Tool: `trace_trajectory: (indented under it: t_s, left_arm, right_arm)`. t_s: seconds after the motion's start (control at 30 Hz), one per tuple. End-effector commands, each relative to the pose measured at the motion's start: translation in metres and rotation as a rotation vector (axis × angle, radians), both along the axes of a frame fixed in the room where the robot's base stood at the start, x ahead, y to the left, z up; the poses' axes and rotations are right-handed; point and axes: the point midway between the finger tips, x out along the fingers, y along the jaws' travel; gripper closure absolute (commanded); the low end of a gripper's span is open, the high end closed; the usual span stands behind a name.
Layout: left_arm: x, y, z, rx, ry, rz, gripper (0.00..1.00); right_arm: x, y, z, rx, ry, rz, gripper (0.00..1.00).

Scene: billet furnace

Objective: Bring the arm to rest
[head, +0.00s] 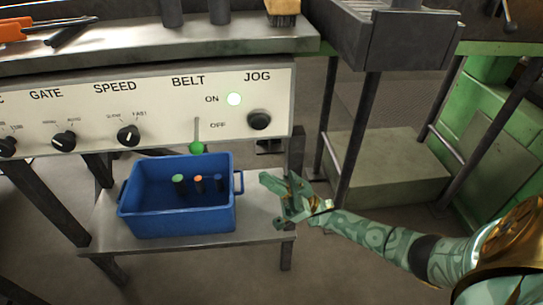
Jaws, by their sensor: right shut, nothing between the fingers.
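My right gripper (283,200) is shut and empty. Its green arm (385,232) comes in from the right edge. The gripper hangs in front of the control panel's right end, to the right of the blue bin (180,222) and apart from it, over the right end of the low shelf as seen here. My left gripper is not in view.
Small cylinders stand in the blue bin. A grey metal tray (403,40) stands at upper right. Open floor lies below.

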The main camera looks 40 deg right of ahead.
Motion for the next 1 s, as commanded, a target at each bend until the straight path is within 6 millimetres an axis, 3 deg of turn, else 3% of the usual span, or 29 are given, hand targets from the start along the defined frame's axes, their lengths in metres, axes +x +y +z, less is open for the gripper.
trace_trajectory:
  t_s: [0.77,0.87,1.0]
  left_arm:
    - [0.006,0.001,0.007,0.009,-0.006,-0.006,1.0]
    - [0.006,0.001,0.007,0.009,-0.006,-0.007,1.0]
    - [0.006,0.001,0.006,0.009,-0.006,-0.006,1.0]
  right_arm:
    - [-0.004,-0.004,-0.008,-0.004,0.004,-0.005,1.0]
    - [-0.004,0.006,-0.022,-0.045,0.042,-0.056,1.0]
    - [-0.006,0.037,-0.073,-0.209,0.194,-0.239,1.0]
